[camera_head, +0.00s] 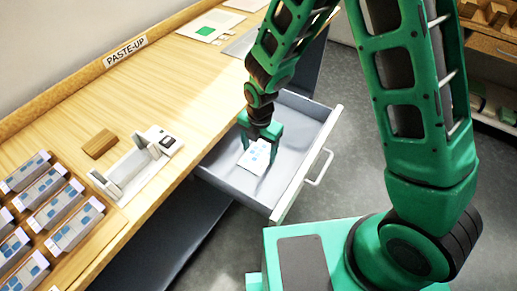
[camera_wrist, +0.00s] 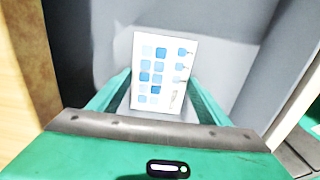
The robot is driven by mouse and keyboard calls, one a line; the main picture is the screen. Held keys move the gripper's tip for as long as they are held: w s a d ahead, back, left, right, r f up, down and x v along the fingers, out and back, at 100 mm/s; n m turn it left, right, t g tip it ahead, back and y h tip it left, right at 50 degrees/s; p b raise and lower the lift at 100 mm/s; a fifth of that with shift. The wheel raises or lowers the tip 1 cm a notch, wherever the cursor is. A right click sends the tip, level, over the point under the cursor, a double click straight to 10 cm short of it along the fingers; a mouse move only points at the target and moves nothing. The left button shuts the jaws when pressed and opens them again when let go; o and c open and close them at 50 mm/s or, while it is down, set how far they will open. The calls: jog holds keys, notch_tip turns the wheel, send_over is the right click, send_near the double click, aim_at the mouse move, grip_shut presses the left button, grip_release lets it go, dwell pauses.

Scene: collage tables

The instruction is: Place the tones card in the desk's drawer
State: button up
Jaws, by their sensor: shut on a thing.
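The tones card is a white card (camera_head: 256,157) with several blue squares. It also shows in the wrist view (camera_wrist: 162,75), upright in the picture between the fingers. My gripper (camera_head: 260,138) is shut on the card near one end and holds it within the outline of the open drawer (camera_head: 232,176). The drawer is grey inside, with a white front and a bar handle. I cannot tell whether the card touches the drawer floor. In the wrist view my green fingers (camera_wrist: 160,92) flank the card, and the grey drawer interior lies behind it.
The wooden desk (camera_head: 165,90) carries a PASTE-UP label (camera_head: 125,51), a brown block (camera_head: 100,144), a white device (camera_head: 138,160) and several stacks of blue-marked cards (camera_head: 45,205). A sheet with a green square (camera_head: 207,31) lies further back. Shelves (camera_head: 490,45) stand at right.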

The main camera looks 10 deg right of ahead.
aim_at(260, 156)
jog(key=o, duration=1)
jog(key=shift+s+d+f, duration=0.2)
jog(key=shift+s+f, duration=0.15)
jog(key=shift+s, duration=0.15)
jog(key=shift+a, duration=0.1)
jog(key=shift+s+a, duration=0.1)
jog(key=shift+w+r, duration=0.65)
jog(key=shift+w, duration=0.3)
notch_tip(260, 156, up, 12)
jog(key=shift+s+f, duration=0.25)
jog(key=shift+s, duration=0.2)
